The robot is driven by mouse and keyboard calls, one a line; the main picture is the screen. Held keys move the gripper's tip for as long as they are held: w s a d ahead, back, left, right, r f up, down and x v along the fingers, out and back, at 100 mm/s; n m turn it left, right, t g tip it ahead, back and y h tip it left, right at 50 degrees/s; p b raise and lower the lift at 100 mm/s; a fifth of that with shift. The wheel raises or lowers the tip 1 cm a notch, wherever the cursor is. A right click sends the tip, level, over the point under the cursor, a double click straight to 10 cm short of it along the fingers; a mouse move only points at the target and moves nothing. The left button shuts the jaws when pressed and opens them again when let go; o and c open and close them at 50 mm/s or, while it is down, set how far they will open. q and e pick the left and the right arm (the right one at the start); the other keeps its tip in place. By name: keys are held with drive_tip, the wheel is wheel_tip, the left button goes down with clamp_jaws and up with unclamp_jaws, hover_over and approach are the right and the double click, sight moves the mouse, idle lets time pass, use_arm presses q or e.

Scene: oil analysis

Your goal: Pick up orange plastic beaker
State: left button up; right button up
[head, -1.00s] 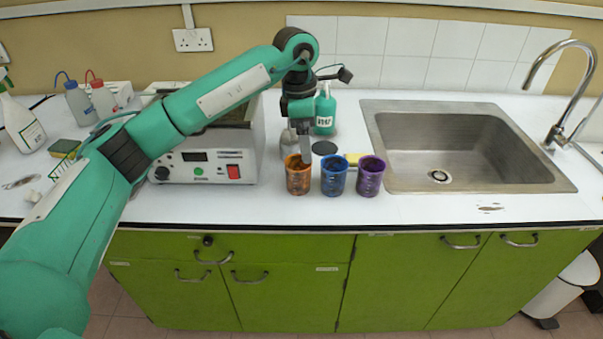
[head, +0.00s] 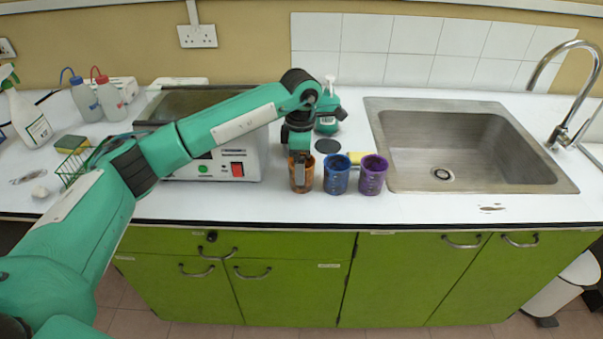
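The orange beaker (head: 302,178) stands upright on the white counter, leftmost in a row with a blue beaker (head: 337,175) and a purple beaker (head: 373,176). My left gripper (head: 300,174) points down at the orange beaker's rim. One finger shows in front of the beaker's near wall; the other finger is hidden, perhaps inside the beaker. I cannot tell whether the fingers press on the wall. My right gripper is not in view.
A heating bath with a red switch (head: 237,169) stands behind and left of the beakers. The sink (head: 470,150) is right. The counter front edge is close.

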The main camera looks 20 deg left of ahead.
use_arm(q)
drive_tip(key=shift+w+d+f, duration=0.1)
drive_tip(key=shift+f, duration=1.4)
drive_tip(key=c, duration=1.1)
